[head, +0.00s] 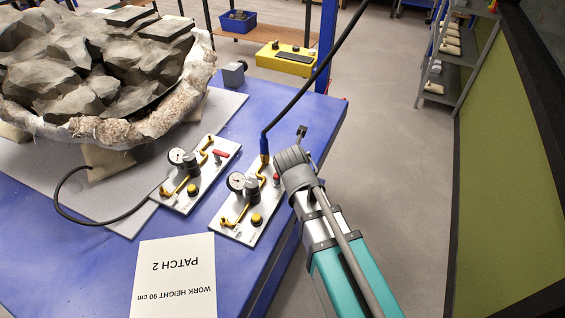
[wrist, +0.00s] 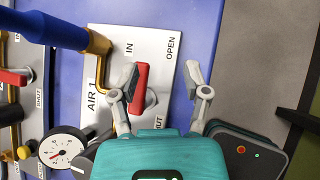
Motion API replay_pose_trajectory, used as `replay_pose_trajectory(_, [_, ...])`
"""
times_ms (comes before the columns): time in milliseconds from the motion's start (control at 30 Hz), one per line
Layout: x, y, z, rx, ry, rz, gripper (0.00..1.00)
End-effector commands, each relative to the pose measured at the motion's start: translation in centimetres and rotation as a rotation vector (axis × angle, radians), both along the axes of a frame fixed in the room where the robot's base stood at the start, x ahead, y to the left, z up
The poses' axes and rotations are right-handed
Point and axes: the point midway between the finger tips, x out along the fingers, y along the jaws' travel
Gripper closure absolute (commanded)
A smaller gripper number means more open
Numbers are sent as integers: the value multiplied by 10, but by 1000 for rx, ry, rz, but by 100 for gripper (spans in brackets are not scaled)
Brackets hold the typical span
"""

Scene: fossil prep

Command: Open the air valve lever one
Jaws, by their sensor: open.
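The air valve lever one is a red handle (wrist: 139,90) on the white AIR 1 panel (wrist: 160,48), with OPEN printed at its upper right and a partly hidden SHUT below. In the head view the red lever (head: 276,180) shows beside my wrist, on the right-hand panel. My gripper (wrist: 163,76) is open. Its left finger is right at the red handle, overlapping its left edge; I cannot tell whether they touch. Its right finger is well clear on the right. In the head view my gripper (head: 302,133) reaches over the panel's right end, mostly hidden by my wrist.
A second panel with its own red lever (head: 220,153) lies to the left. A blue-ended hose (wrist: 58,30) rises from the brass pipe close by. A pressure gauge (wrist: 62,147) is at the lower left. The blue table (head: 330,108) ends just right of the panel; open floor lies beyond.

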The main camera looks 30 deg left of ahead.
Motion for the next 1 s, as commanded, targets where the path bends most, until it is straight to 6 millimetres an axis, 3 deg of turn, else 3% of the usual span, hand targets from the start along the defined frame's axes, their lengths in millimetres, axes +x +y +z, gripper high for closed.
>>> replay_pose_trajectory(1000, [3, 11, 43, 535, 608, -1218, 40])
